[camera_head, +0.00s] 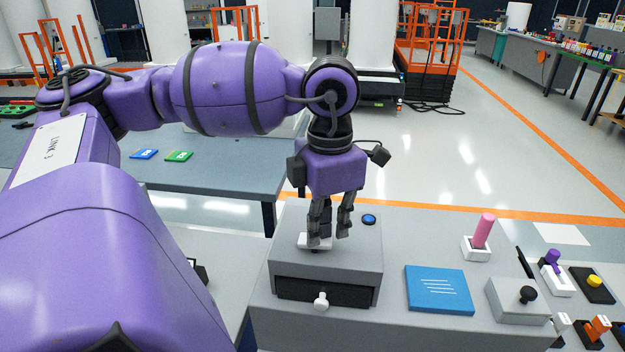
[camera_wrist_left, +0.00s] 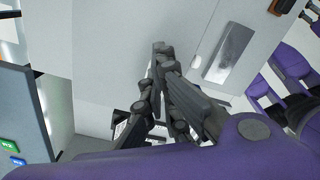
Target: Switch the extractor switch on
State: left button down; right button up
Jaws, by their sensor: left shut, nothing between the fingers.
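My left gripper (camera_head: 329,238) reaches down over the grey drawer box (camera_head: 362,262) on the bench, its fingers pointing at the box top. It is shut and empty. In the left wrist view its dark fingers (camera_wrist_left: 157,62) show close together. A small white piece (camera_head: 308,242) sits on the box top beside and partly behind the fingers; I cannot tell whether they touch. A blue round button (camera_head: 369,219) is on the box just right of the gripper. No label is readable, so I cannot tell which control is the extractor switch. My right gripper is not in view.
Right of the box lie a blue panel (camera_head: 438,290), a pink lever (camera_head: 484,231), a grey box with a black knob (camera_head: 527,294), a purple lever (camera_head: 552,257), a yellow button (camera_head: 594,281) and an orange switch (camera_head: 599,325). The drawer's white knob (camera_head: 321,300) sticks out in front.

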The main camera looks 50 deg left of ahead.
pick_arm(q)
jog(key=shift+f, duration=0.25)
jog(key=shift+s, duration=0.1)
jog(key=shift+r, duration=3.55)
jog(key=shift+f, duration=0.1)
